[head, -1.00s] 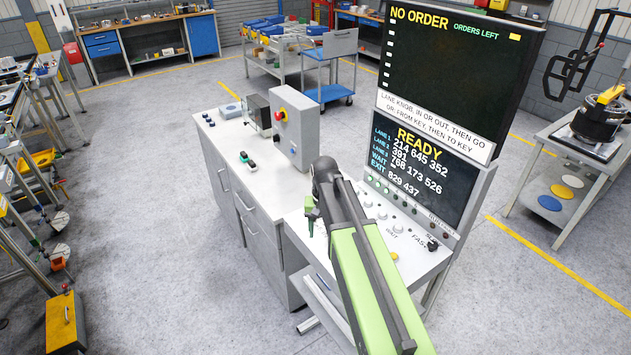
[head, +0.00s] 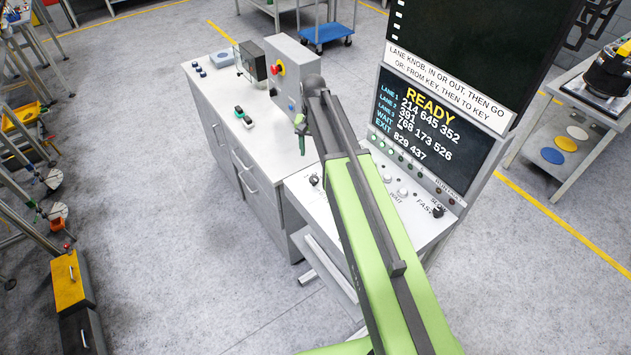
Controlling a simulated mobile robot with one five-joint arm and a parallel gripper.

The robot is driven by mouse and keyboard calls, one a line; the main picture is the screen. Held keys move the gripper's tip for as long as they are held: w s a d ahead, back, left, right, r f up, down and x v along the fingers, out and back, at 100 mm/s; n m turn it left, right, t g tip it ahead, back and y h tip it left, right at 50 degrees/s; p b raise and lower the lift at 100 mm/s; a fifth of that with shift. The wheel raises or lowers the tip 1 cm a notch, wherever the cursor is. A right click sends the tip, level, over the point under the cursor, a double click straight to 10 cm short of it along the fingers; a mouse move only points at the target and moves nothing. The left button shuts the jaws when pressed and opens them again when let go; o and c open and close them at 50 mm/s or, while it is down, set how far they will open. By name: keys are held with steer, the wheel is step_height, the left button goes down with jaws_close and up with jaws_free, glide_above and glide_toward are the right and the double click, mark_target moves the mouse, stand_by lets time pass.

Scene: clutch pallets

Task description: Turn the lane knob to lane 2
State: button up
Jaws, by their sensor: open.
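The sloped control console (head: 345,208) stands below the display screen, which reads READY with lanes 1 to 3 listed. A small black knob (head: 315,181) sits at the console's left end; I cannot read a label by it, so I cannot tell if it is the lane knob. Another black knob (head: 438,211) sits at the right end by the word FAST. My gripper (head: 301,140), with green fingers, is above and slightly left of the left knob, apart from it and empty. The gap between the fingers is hard to see. My arm hides the middle of the console.
A grey box with a red button (head: 278,69) stands on the white cabinet (head: 215,105) behind my gripper. Small green and black switches (head: 244,117) lie on the cabinet top. The tall display (head: 430,120) rises at the console's back edge.

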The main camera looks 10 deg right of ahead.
mark_target(314, 178)
step_height(314, 178, down, 13)
steer(key=b, duration=1.1)
steer(key=shift+s, duration=0.1)
steer(key=shift+r, duration=0.1)
jaws_close()
